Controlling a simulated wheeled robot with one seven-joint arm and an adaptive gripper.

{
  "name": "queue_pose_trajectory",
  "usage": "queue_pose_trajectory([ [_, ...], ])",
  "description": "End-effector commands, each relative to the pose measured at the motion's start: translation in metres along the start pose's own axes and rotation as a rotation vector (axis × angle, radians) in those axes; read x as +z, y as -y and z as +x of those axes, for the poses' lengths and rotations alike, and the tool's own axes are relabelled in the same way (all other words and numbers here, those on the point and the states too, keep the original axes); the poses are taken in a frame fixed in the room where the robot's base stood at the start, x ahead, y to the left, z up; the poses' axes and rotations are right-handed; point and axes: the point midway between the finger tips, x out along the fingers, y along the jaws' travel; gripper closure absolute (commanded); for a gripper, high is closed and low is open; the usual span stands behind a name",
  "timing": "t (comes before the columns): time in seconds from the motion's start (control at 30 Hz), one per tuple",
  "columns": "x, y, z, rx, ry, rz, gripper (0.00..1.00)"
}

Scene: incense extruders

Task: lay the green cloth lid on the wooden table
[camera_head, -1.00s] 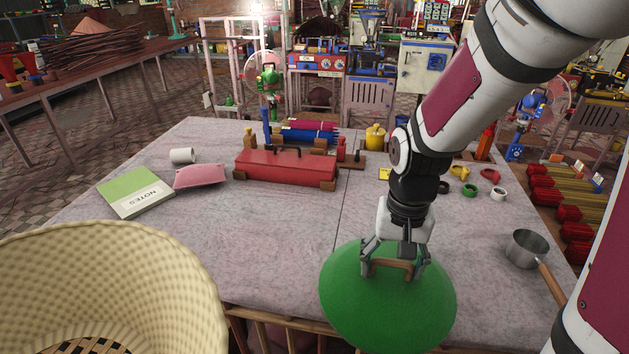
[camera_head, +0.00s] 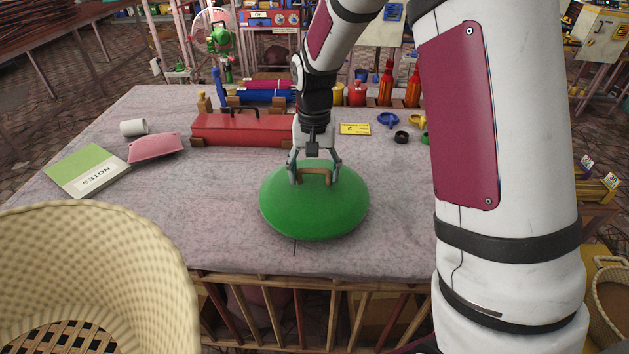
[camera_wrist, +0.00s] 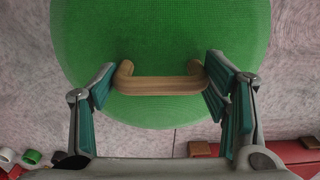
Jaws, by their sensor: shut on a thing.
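The green cloth lid (camera_head: 290,212) is a round dome with a wooden handle (camera_head: 316,171) on top. It is over the front middle part of the wooden table (camera_head: 400,215), whose top looks grey and worn. I cannot tell whether its rim touches the table or is a little above it. My gripper (camera_head: 315,178) is shut on the handle from above. In the wrist view the lid (camera_wrist: 160,40) fills the upper middle, and the fingers sit at the two ends of the handle (camera_wrist: 160,85).
A woven basket (camera_head: 120,235) stands open at the front left. A red box (camera_head: 240,130), a pink pouch (camera_head: 155,147), a green notebook (camera_head: 88,168) and a white cup (camera_head: 133,127) are on the table's left and back. A yellow card (camera_head: 355,129) lies behind the lid. Tabletop around the lid is clear.

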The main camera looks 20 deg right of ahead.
Motion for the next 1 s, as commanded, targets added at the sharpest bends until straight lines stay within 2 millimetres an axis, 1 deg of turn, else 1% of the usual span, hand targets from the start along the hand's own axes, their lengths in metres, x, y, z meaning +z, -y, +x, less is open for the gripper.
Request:
queue_pose_trajectory([
  [0.1,0.002,-0.001,0.017,0.002,0.005,0.0,0.75],
  [0.2,0.002,-0.001,0.028,0.002,0.003,0.001,0.75],
  [0.6,0.001,-0.001,0.034,0.001,0.001,0.0,0.75],
  [0.63,0.001,-0.001,0.033,0.001,0.001,0.0,0.25],
  [0.7,0.001,-0.001,0.033,0.001,0.001,0.0,0.11],
  [1.0,0.001,-0.001,0.032,0.001,0.001,0.0,0.11],
])
